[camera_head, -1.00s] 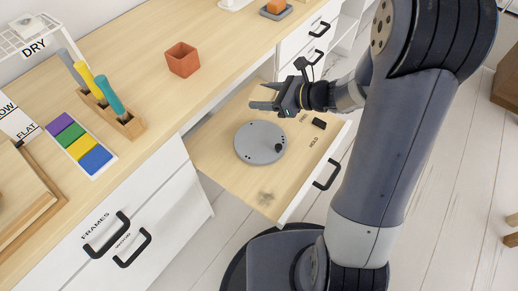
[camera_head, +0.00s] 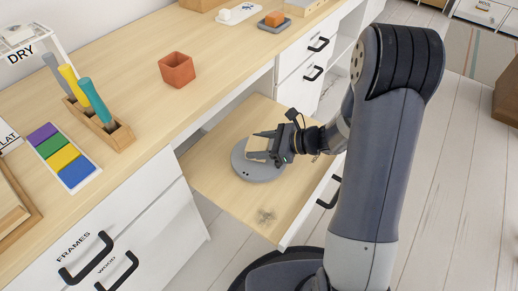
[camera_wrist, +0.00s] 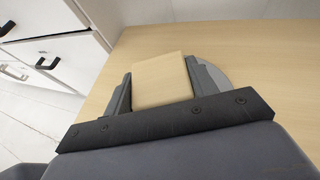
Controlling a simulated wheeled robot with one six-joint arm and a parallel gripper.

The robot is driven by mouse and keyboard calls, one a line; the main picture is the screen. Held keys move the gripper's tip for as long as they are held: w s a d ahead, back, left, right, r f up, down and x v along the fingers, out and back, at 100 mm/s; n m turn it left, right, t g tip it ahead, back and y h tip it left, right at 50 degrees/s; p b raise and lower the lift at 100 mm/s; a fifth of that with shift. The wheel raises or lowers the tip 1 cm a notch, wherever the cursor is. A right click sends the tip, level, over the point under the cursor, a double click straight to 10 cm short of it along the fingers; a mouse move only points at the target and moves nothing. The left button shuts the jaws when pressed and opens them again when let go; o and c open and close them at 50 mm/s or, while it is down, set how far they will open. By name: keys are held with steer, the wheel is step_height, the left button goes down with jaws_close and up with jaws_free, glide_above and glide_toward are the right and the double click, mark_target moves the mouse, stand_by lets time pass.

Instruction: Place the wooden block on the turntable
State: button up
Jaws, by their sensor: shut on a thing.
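The pale wooden block (camera_wrist: 162,80) sits between my gripper's two fingers in the wrist view. It also shows in the head view (camera_head: 257,146). My gripper (camera_head: 264,146) is shut on it. The turntable (camera_head: 246,169) is a round grey disc in the open drawer. In the head view the block and the fingers are over the turntable. I cannot tell whether the block touches its top. In the wrist view only a grey edge of the turntable (camera_wrist: 214,70) shows, past the right finger; the rest is hidden.
The open drawer (camera_head: 215,179) has a bare wooden floor with a greyish smudge near its front left corner. On the desk stand an orange-brown pot (camera_head: 177,72), a wooden holder (camera_head: 105,128) with several coloured handles, and a colour swatch strip (camera_head: 65,158).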

steer(key=shift+f, duration=0.4)
steer(key=shift+f, duration=0.15)
steer(key=o, duration=1)
steer(key=shift+r, duration=0.3)
steer(key=shift+d+r, duration=0.15)
steer(key=shift+d, duration=0.1)
steer(key=p+v, duration=0.3)
steer(key=v, duration=0.8)
steer(key=shift+s+d+r, duration=0.1)
steer(key=shift+s+d, duration=0.05)
